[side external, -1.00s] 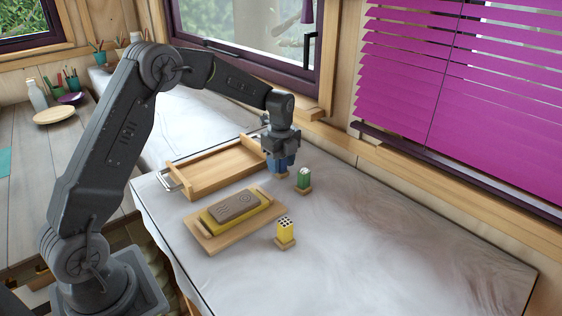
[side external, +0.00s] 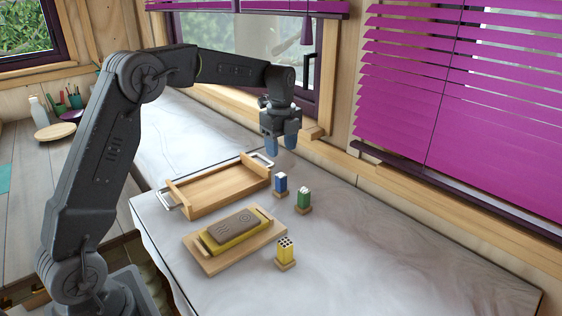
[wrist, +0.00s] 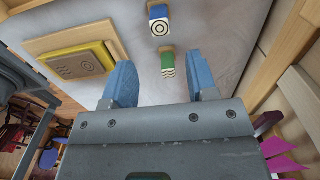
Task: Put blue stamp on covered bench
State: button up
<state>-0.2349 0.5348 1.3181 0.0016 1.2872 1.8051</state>
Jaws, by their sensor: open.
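The blue stamp (side external: 281,183) stands upright on the covered bench (side external: 400,250), just right of the wooden tray. It also shows at the top of the wrist view (wrist: 159,14), with a ring pattern on its white end. My gripper (side external: 281,147) is above and a little behind the blue stamp in the side view. Its blue fingers are apart and empty, with clear space between them and the stamp. The open fingers also show in the wrist view (wrist: 158,82).
A green stamp (side external: 303,199) stands close to the blue one, and a yellow stamp (side external: 286,250) stands in front. An empty wooden tray (side external: 215,201) with metal handles and a board (side external: 213,262) bearing a yellow-edged block lie left. The bench's right side is clear.

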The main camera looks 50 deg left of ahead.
jog(key=s+d+r+n+t, duration=0.2)
jog(key=s+d+r+n, duration=0.55)
jog(key=s, duration=0.35)
jog(key=s+d+f+n+t, duration=0.1)
jog(key=s+d+n, duration=0.1)
jog(key=s+n, duration=0.3)
jog(key=s+d+f+n+t, duration=0.2)
jog(key=s+n, duration=0.3)
jog(key=s, duration=0.8)
jog(key=shift+s+d+t, duration=0.2)
jog(key=shift+s+t, duration=0.1)
jog(key=shift+s, duration=0.05)
